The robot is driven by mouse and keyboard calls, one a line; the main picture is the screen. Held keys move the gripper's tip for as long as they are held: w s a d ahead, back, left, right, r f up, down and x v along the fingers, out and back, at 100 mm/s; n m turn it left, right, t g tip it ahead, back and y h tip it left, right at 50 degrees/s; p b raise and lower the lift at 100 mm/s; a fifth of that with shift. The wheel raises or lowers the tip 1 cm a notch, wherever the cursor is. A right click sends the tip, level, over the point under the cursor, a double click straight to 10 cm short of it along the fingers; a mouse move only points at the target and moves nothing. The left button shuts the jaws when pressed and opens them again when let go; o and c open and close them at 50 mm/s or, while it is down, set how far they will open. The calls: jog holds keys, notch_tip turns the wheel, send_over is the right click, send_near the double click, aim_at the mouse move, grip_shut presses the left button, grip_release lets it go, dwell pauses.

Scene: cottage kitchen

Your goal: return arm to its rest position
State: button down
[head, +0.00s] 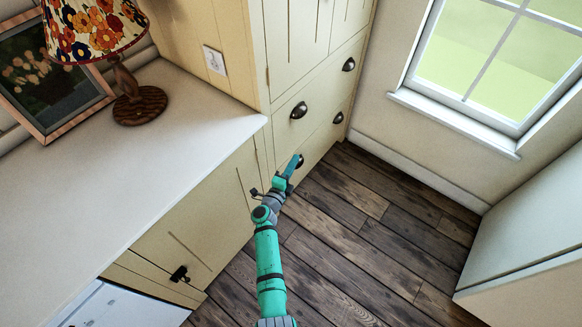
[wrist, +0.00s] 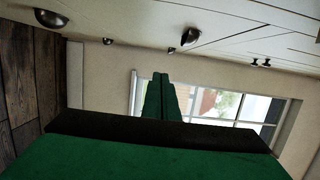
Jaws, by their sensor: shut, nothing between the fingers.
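My teal arm reaches out from the bottom of the head view toward the cream drawer unit. I cannot tell from these views how far the fingertips are from the drawer front.
A white counter (head: 150,170) stands at left with a flowered lamp (head: 95,25) and a framed picture (head: 50,85). Cream drawers (head: 320,95) with dark cup handles (head: 298,110) are behind my gripper. A window (head: 500,60) and pale cabinet (head: 530,240) are at right. The wooden floor (head: 370,235) between is clear.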

jog(key=shift+v, duration=1.2)
jog(key=s+d+r+n+t+y, duration=0.1)
jog(key=s+n+y, duration=0.2)
jog(key=s+n, duration=0.75)
jog(key=s+d+r+n+t+y, duration=0.1)
jog(key=s+r+n+t+y, duration=0.15)
jog(key=s, duration=1.45)
jog(key=s+a+r+n+g+y, duration=0.1)
jog(key=s+a+r+n, duration=0.1)
jog(key=s, duration=0.6)
jog(key=s+a+r+n+g+y, duration=0.1)
jog(key=s+a+r+n, duration=0.1)
jog(key=s+r+n, duration=0.3)
jog(key=s+a+r+n+g+y, duration=0.1)
jog(key=s+a+r+n+g, duration=0.1)
jog(key=s+r, duration=0.4)
jog(key=s+a+n, duration=0.1)
jog(key=s, duration=0.3)
jog(key=shift+s+r+n, duration=0.25)
jog(key=shift+s+n, duration=0.05)
jog(key=shift+w+d, duration=0.15)
